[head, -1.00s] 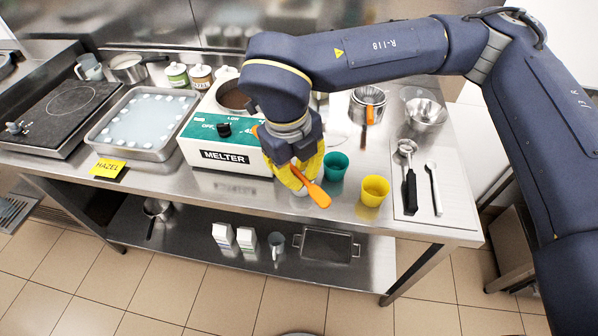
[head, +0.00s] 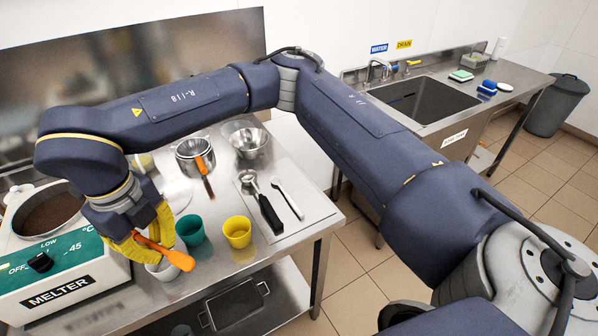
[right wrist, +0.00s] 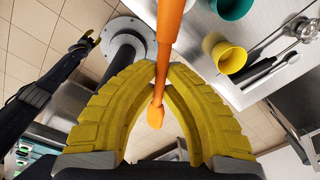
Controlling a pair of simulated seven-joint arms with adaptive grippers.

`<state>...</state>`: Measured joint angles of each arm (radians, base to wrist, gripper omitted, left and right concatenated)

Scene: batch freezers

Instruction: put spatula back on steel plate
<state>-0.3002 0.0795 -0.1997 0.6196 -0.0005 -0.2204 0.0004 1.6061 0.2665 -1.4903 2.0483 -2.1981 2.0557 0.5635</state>
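My right gripper (head: 150,246) has yellow fingers closed around an orange spatula (head: 176,257). In the right wrist view the spatula (right wrist: 170,30) passes between the converging fingertips. The steel plate (head: 314,207) lies flat on the table to the right of the gripper. A black-handled scoop (head: 266,210) and a white spoon (head: 289,199) lie on it, with bare room at its right. My left gripper (right wrist: 92,38) shows small in the right wrist view; its opening is unclear.
A green cup (head: 190,231) and a yellow cup (head: 237,232) stand between the gripper and the steel plate. The melter (head: 70,285) is at the left. Steel bowls (head: 248,140) stand behind, one with an orange-handled tool. A sink (head: 425,100) is beyond.

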